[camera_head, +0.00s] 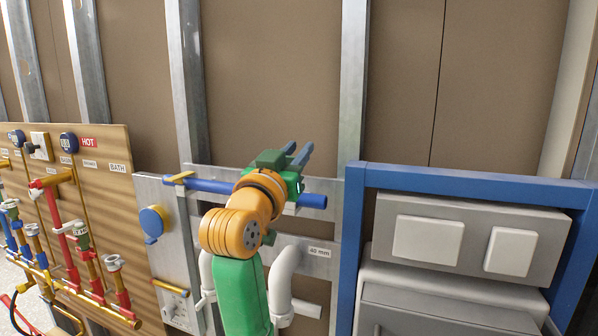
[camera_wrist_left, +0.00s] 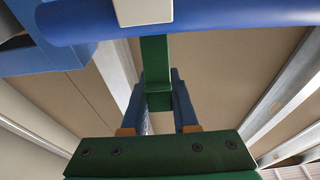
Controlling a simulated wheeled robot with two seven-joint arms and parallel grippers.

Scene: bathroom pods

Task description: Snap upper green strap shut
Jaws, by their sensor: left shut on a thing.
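My left gripper (camera_head: 298,157) is at the blue pipe (camera_head: 215,186), near its right end, with its blue fingers above the pipe. In the left wrist view, the gripper (camera_wrist_left: 158,88) is shut on the green strap (camera_wrist_left: 157,55), which runs from the pipe (camera_wrist_left: 230,22) to between the fingers. A bit of green (camera_head: 293,182) shows beside the gripper in the head view; my wrist hides most of that spot. I cannot see the strap's catch. A yellow strap (camera_head: 180,177) lies across the pipe's left end. My right gripper is not in view.
White bent pipes (camera_head: 283,280) stand below, beside a "40 mm" label (camera_head: 319,251). A blue frame (camera_head: 470,185) around a grey unit with white plates (camera_head: 428,240) is close on the right. A wooden board (camera_head: 105,195) with valves is on the left.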

